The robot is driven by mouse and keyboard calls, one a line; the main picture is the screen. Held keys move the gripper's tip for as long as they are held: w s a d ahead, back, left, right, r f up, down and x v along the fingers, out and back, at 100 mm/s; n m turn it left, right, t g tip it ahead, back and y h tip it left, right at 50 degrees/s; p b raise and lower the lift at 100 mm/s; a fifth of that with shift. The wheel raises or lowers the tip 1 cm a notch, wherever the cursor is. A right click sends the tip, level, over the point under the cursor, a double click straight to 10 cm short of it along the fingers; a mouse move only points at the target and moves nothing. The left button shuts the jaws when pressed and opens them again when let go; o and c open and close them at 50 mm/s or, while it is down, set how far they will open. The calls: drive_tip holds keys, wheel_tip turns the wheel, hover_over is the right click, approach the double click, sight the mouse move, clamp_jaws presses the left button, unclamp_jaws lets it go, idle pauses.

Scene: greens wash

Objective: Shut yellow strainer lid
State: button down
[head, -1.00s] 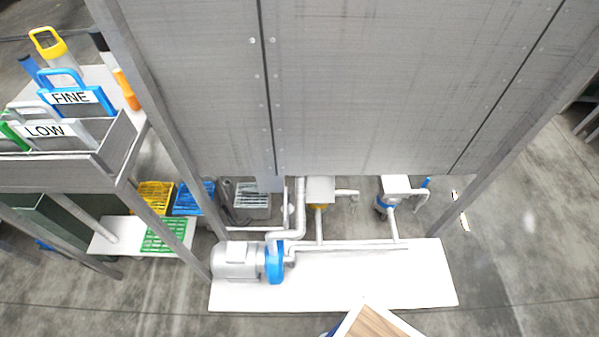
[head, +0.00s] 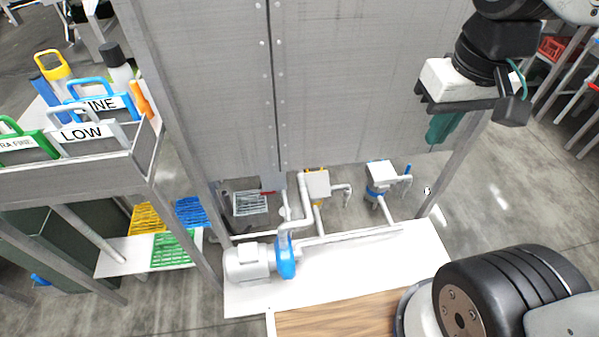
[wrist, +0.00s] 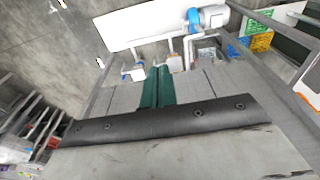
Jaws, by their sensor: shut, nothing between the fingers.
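The yellow strainer (head: 319,187) stands on the piping low under the large grey tank. It has a pale boxy top with a little yellow below it. I cannot tell from here how its lid sits. The blue strainer (head: 378,178) stands to its right with a similar pale top. My gripper (head: 438,128) is at the right, in front of the tank and well above and apart from both strainers. Its green fingers are together and empty. They also show in the wrist view (wrist: 157,87), pointing toward the strainers, which are small there.
A blue and white pump (head: 262,262) sits on the white skid plate (head: 420,257). Slanted frame posts (head: 172,130) flank the tank. At left is a rack of labelled screens (head: 85,132), with coloured baskets (head: 172,248) below. Open floor (head: 510,200) lies to the right.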

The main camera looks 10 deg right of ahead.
drive_tip(key=w+a+f, duration=0.1)
drive_tip(key=w+f, duration=0.8)
drive_tip(key=w, duration=0.5)
drive_tip(key=w+f, duration=0.9)
drive_tip(key=w, duration=0.5)
drive_tip(key=w+f, duration=0.5)
drive_tip(key=f, duration=0.4)
drive_tip(key=t, duration=1)
approach(315, 179)
drive_tip(key=r+v, duration=0.1)
drive_tip(key=v, duration=0.2)
drive_tip(key=w+f+t, duration=0.1)
drive_tip(key=w, duration=0.3)
drive_tip(key=w+f+t, duration=0.1)
drive_tip(key=w+t, duration=0.1)
drive_tip(key=w, duration=0.2)
drive_tip(key=w+f+t, duration=0.1)
drive_tip(key=w, duration=0.4)
drive_tip(key=shift+w+d+f+t, duration=0.1)
drive_tip(key=shift+d+f+t, duration=0.1)
drive_tip(key=shift+d+t, duration=0.15)
